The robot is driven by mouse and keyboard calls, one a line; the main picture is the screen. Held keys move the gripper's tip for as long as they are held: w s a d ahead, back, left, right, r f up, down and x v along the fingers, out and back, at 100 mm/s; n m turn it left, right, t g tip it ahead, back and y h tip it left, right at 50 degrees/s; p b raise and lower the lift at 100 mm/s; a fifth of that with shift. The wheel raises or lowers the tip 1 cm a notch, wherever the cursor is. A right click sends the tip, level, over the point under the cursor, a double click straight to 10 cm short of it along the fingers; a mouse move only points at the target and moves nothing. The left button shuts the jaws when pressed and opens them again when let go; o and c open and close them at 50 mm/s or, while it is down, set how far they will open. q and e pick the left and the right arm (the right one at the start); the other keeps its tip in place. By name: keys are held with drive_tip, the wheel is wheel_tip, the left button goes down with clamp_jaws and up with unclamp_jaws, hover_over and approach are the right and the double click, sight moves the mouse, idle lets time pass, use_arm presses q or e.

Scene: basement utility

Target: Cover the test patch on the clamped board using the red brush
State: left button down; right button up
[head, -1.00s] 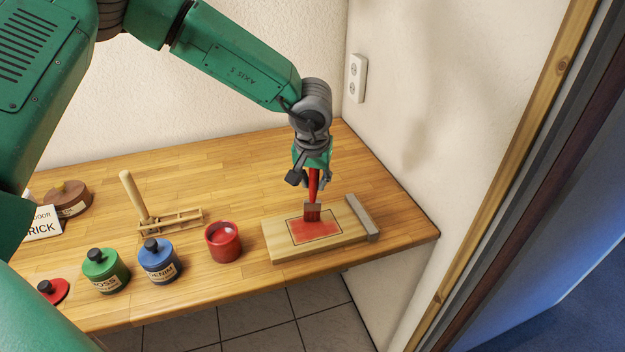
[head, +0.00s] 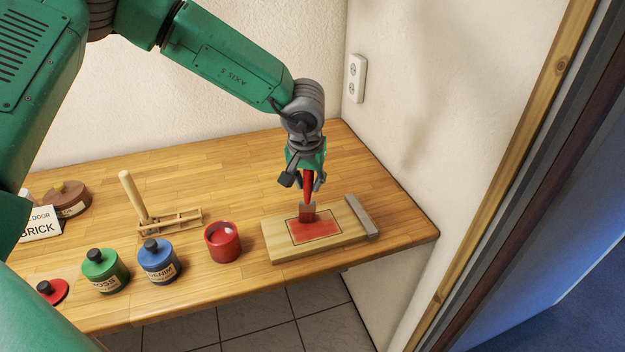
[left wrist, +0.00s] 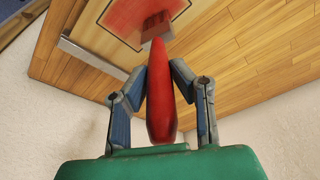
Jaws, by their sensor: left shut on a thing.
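My left gripper (head: 309,183) is shut on the red brush (head: 307,198), over the board (head: 282,246) at the right of the bench. In the left wrist view the red brush handle (left wrist: 160,92) sits between the two fingers (left wrist: 160,84). The brush tip is at the patch; I cannot tell whether it is pressing. The test patch (head: 318,233) is a dark-outlined rectangle, mostly red inside. The board lies flat with a grey clamp bar (head: 363,217) along its right end. My right gripper is not in view.
An open red paint pot (head: 223,243) stands left of the board. Blue (head: 158,263) and green (head: 104,272) lidded pots, a red lid (head: 53,291), a wooden rack (head: 170,220), a brown pot (head: 70,199) and a sign (head: 40,225) stand further left. A wall (head: 420,130) rises at the right.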

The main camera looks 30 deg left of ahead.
use_arm(q)
drive_tip(key=shift+w+d, duration=0.35)
drive_tip(key=shift+w, duration=0.1)
idle(1.6)
drive_tip(key=d, duration=0.5)
drive_tip(key=shift+w+d, duration=0.15)
drive_tip(key=shift+w, duration=0.05)
idle(0.4)
drive_tip(key=shift+f, duration=0.1)
idle(0.8)
drive_tip(key=shift+d, duration=0.1)
